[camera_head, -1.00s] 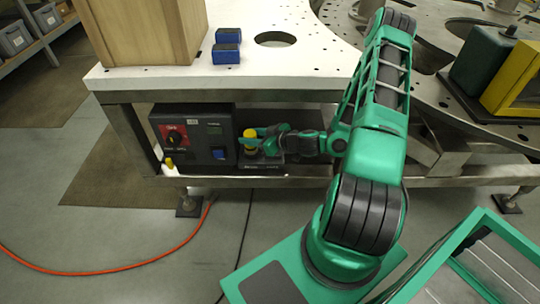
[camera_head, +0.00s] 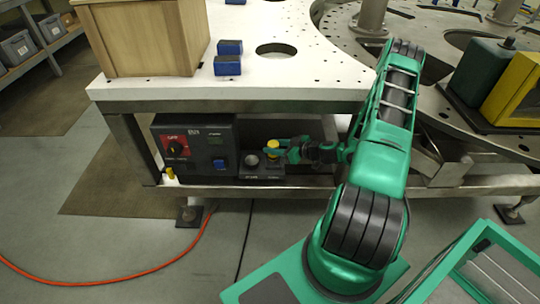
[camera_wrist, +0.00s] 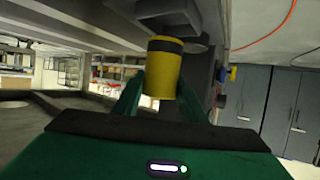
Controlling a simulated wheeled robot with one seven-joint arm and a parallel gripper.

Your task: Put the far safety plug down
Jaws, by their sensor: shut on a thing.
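A yellow safety plug with a dark band (camera_wrist: 163,72) stands between the two green fingers of my gripper (camera_wrist: 160,92) in the wrist view. In the head view my gripper (camera_head: 282,151) is shut on this plug (camera_head: 272,147), over the right part of a low dark socket block (camera_head: 262,171) under the white table. The left part of the block shows an empty round socket (camera_head: 251,160). I cannot tell whether the plug touches the block. A second small yellow piece (camera_head: 170,174) is at the lower left of the control box.
A dark control box (camera_head: 193,148) with a red switch panel and a blue button stands left of the block. The white tabletop (camera_head: 160,92) overhangs both, and a steel rail (camera_head: 215,190) runs in front. A wooden crate (camera_head: 140,40) and blue blocks (camera_head: 228,66) are on top.

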